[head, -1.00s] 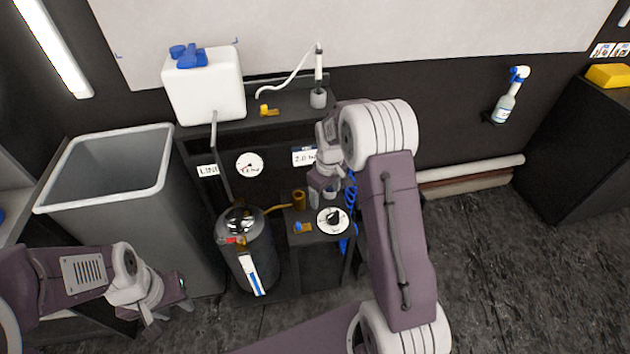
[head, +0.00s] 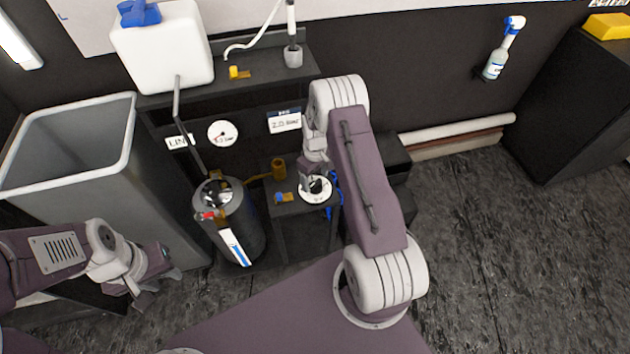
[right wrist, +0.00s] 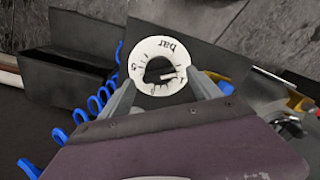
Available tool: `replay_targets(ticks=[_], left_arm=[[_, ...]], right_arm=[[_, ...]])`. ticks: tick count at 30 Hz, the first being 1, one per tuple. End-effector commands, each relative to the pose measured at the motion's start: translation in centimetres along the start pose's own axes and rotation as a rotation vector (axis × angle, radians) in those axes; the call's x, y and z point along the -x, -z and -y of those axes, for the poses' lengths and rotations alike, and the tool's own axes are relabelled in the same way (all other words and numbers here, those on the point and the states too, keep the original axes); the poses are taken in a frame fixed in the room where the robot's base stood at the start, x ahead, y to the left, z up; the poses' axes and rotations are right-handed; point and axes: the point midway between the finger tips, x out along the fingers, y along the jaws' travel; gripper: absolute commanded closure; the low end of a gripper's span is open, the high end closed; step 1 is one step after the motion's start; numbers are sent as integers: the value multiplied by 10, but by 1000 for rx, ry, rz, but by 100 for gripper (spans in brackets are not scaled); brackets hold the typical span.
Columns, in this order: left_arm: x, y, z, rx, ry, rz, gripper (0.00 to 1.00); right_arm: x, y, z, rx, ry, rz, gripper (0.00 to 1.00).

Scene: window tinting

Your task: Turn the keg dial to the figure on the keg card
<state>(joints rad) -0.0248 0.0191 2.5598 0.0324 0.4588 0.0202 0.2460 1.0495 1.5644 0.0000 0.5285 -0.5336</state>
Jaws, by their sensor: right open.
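The keg dial (head: 315,190) is a white round scale with a black knob on the small dark stand; it also shows in the right wrist view (right wrist: 157,47), with "bar" on its face. The keg card (head: 284,122) on the back panel reads about 2.0 bar. My right gripper (head: 314,182) is over the dial; in the right wrist view its open fingers (right wrist: 160,85) reach toward either side of the black knob (right wrist: 158,70). Whether they touch it I cannot tell. My left gripper (head: 150,290) hangs at lower left, away from the dial; its jaw state is unclear.
The steel keg (head: 232,225) stands left of the stand. A gauge (head: 222,133) and a LINE card (head: 180,141) are on the panel. A brass cup (head: 279,168) and a small blue-and-brass valve (head: 284,197) sit beside the dial. A grey bin (head: 125,180) is at left.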

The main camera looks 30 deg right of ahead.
Motion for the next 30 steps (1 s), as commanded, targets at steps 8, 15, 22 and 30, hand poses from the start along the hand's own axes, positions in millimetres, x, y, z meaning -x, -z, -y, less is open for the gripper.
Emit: replay_targets(ticks=[8,15,22,30], left_arm=[[-1,0,0,0,0,0,64],[-1,0,0,0,0,0,64],[-1,0,0,0,0,0,64],[0,0,0,0,0,0,64]], right_arm=[[-17,0,0,0,-1,-1,27],[-16,0,0,0,-1,-1,55],[-16,0,0,-2,0,-1,90],[-16,0,0,-74,0,0,90]])
